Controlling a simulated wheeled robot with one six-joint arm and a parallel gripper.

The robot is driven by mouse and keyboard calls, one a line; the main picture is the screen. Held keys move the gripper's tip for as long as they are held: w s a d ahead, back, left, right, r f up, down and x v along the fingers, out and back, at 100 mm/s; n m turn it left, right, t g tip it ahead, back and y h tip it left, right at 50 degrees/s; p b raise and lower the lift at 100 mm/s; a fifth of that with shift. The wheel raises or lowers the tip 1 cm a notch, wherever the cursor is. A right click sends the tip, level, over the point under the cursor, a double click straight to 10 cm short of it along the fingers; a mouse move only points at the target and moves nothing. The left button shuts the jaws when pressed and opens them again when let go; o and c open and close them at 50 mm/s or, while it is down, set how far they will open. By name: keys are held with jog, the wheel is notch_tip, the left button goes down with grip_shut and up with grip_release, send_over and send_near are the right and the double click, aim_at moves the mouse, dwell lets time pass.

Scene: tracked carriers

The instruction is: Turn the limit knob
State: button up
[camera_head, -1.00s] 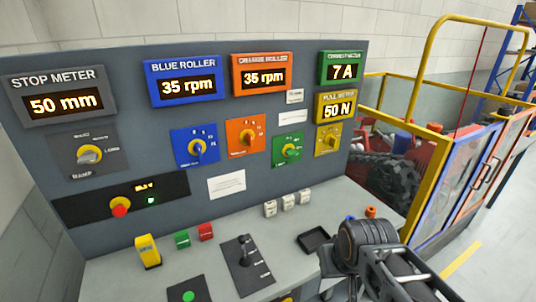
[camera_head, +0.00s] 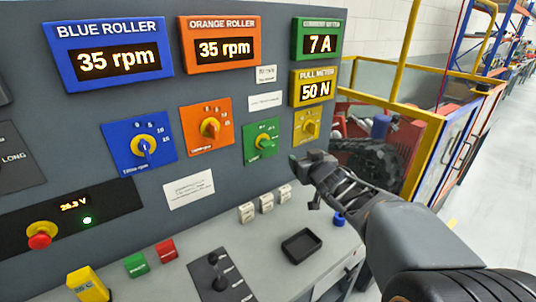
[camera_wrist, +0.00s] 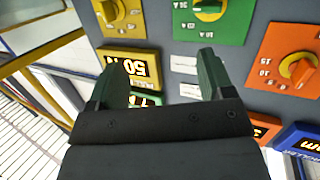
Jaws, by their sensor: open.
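Several dial knobs sit on the grey panel; no label on them reads clearly as limit. The green plate with a green knob (camera_head: 266,144) is left of my gripper (camera_head: 304,162). The yellow plate with a yellow knob (camera_head: 310,127) is just above my gripper. The orange knob (camera_head: 210,128) and the blue-plate knob (camera_head: 145,145) are further left. In the wrist view, turned upside down, my gripper (camera_wrist: 160,74) is open with nothing between its fingers. The green knob (camera_wrist: 208,8), yellow knob (camera_wrist: 109,9) and orange knob (camera_wrist: 298,70) show there, apart from the fingers.
A black tray (camera_head: 305,246), a blue piece (camera_head: 339,219) and white switches (camera_head: 266,203) are on the console shelf below. A red stop button (camera_head: 40,236) and a lever (camera_head: 218,270) are at the left. Yellow railing (camera_head: 408,95) stands right of the panel.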

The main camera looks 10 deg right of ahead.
aim_at(270, 145)
jog(key=w+a+n+y, duration=0.1)
jog(key=w+a+y, duration=0.1)
jog(key=w, duration=0.3)
jog(key=w+a+f+n+y+b, duration=0.1)
jog(key=w+a+y, duration=0.1)
jog(key=w, duration=0.3)
jog(key=w+a+f+n+y, duration=0.1)
jog(key=w+a+y, duration=0.1)
jog(key=w, duration=0.3)
jog(key=shift+a+t+y, duration=0.4)
jog(key=shift+a, duration=0.4)
jog(key=shift+s, duration=0.1)
jog(key=shift+c, duration=0.4)
jog(key=c, duration=0.8)
jog(key=shift+n, duration=0.3)
jog(key=shift+c, duration=0.2)
